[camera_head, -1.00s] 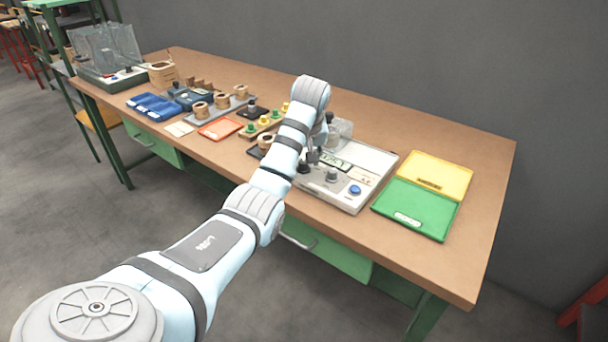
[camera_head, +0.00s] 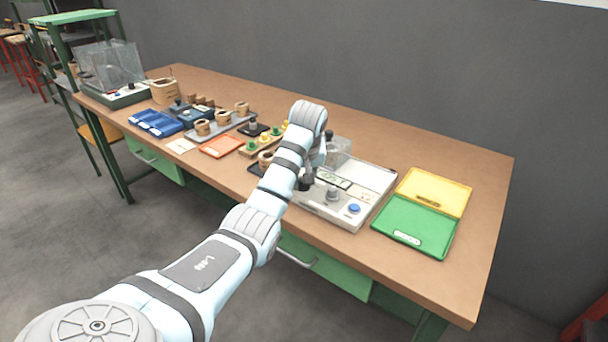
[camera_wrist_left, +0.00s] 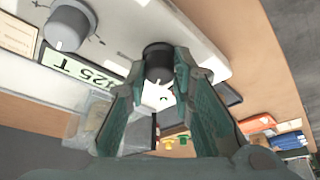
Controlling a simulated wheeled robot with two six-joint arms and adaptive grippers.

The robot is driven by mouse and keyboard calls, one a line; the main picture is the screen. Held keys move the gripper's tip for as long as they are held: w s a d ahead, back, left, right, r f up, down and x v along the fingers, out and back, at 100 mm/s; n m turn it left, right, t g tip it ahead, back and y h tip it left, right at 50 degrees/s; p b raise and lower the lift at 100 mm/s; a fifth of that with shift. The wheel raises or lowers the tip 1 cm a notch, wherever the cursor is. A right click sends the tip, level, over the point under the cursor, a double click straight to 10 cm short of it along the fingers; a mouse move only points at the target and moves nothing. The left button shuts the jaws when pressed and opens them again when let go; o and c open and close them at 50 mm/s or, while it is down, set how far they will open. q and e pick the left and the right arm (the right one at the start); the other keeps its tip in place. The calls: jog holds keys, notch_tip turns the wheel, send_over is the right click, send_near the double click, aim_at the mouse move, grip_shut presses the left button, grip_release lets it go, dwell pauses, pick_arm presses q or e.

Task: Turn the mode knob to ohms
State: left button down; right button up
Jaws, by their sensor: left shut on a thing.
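The pale grey tester (camera_head: 376,178) lies on the bench under my left gripper. It has a display (camera_head: 333,180), a grey knob (camera_head: 333,194) and a blue button (camera_head: 354,208). In the left wrist view the grey knob (camera_wrist_left: 68,27) stands by the display (camera_wrist_left: 82,66), apart from my fingers. A black knob (camera_wrist_left: 158,58) stands between the fingertips of my left gripper (camera_wrist_left: 157,78), which is shut on it. In the head view the gripper (camera_head: 306,180) is small and partly hidden by my arm. I cannot read the black knob's setting. My right gripper is not in view.
Green (camera_head: 412,222) and yellow (camera_head: 436,188) trays lie right of the tester. A clear box (camera_head: 338,150) stands behind the display. Coils, an orange tray (camera_head: 221,147) and blue bins (camera_head: 155,122) are to the left. The back right of the bench is clear.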

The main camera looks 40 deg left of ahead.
pick_arm(q)
jog(key=m+h+p, duration=0.1)
jog(key=m+p, duration=0.1)
jog(key=p, duration=0.2)
jog(key=m+p, duration=0.2)
jog(key=p, duration=0.2)
jog(key=m+t+h+p, duration=0.1)
jog(key=m+p, duration=0.2)
jog(key=p, duration=0.2)
jog(key=shift+s+a+r+h, duration=0.1)
jog(key=shift+a+r+h, duration=0.1)
jog(key=shift+r+h, duration=0.1)
jog(key=shift+f+m+h+p, duration=0.2)
jog(key=shift+m+h+p, duration=0.15)
jog(key=shift+m, duration=0.45)
jog(key=shift+a+f+m+h, duration=0.1)
jog(key=shift+m+h, duration=0.35)
jog(key=shift+m, duration=0.95)
jog(key=c, duration=1.4)
grip_release()
